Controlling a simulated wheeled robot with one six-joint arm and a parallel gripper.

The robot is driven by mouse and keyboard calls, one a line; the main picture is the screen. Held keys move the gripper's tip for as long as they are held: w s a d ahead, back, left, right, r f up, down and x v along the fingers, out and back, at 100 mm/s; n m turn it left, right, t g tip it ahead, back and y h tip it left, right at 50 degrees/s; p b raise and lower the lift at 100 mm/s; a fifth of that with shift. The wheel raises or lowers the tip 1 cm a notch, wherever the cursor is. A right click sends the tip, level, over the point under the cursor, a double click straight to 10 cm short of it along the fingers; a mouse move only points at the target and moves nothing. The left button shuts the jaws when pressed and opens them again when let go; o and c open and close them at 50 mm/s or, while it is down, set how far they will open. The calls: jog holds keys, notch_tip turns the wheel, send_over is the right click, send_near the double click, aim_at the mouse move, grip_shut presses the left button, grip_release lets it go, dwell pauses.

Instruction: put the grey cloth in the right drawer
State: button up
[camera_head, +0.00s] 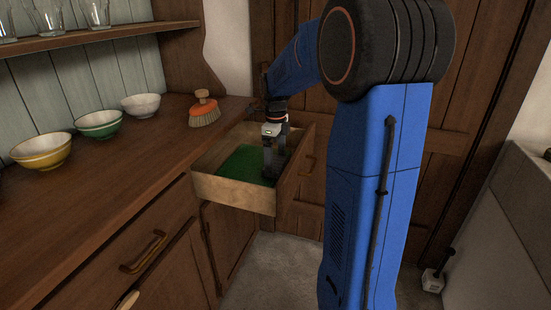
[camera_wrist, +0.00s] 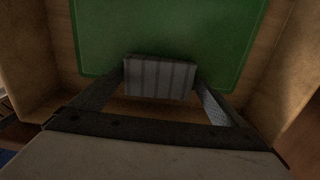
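The right drawer (camera_head: 235,191) of the wooden dresser is pulled open, with a green lining on its floor. My gripper (camera_head: 270,172) points down inside it, near its front panel. In the wrist view, the grey striped cloth (camera_wrist: 160,78), a folded block, sits between the fingertips of my gripper (camera_wrist: 161,80). A finger meets each side of it, so the gripper appears shut on it. The cloth is over the green lining; whether it touches the drawer floor is unclear. In the head view the cloth cannot be told apart from the fingers.
Drawer walls (camera_wrist: 290,80) rise close around my gripper. Glasses stand on the shelf (camera_head: 90,36) above. A closed left drawer (camera_head: 150,250) is nearer.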

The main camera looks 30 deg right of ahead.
aim_at(276, 162)
notch_tip(276, 162, up, 13)
dwell(0.8)
jog(key=shift+r, duration=0.1)
dwell(0.4)
